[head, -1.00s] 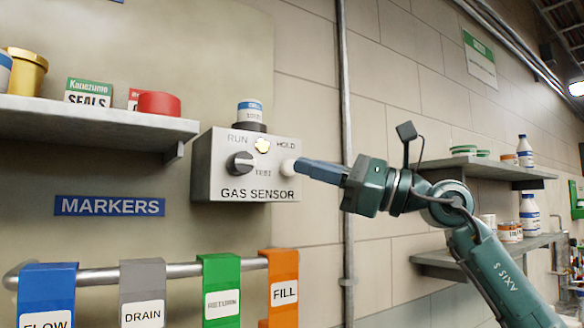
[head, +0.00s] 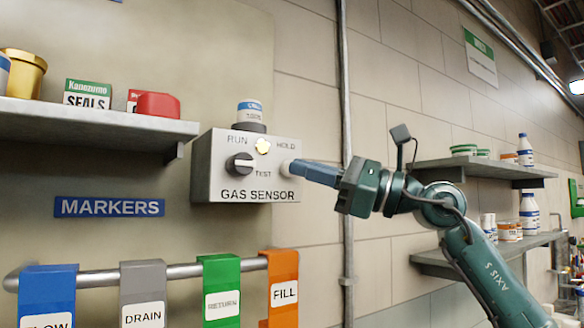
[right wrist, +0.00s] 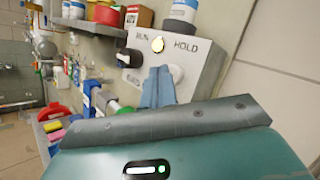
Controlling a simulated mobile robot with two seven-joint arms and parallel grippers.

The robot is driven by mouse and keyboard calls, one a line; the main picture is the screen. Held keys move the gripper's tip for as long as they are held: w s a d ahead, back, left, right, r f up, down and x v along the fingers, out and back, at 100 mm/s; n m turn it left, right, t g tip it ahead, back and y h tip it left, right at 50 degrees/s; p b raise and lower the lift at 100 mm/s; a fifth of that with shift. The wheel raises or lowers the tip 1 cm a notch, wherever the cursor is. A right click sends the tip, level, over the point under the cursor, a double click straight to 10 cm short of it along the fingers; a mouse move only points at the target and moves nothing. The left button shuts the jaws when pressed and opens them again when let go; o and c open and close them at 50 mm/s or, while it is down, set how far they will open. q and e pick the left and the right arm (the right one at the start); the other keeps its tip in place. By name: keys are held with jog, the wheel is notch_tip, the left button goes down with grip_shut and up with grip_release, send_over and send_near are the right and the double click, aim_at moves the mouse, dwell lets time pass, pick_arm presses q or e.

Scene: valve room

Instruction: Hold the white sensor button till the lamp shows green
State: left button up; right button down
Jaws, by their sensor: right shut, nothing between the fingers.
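The grey gas sensor box (head: 215,165) hangs on the wall in the middle of the head view. Its white button (head: 285,168) is on the right of the front face. The fingers partly cover the button (right wrist: 177,72) in the right wrist view. My left gripper is not in view.
A black knob (head: 240,164) sits left of the button. A small jar (head: 250,112) stands on the box. A shelf (head: 90,122) with tins is at left; coloured tags hang on a rail (head: 185,270) below. A vertical conduit (head: 346,120) runs behind my right arm.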

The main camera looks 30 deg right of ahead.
jog(key=shift+w, duration=0.35)
dwell(0.3)
dwell(0.6)
dwell(0.8)
jog(key=shift+s, duration=0.9)
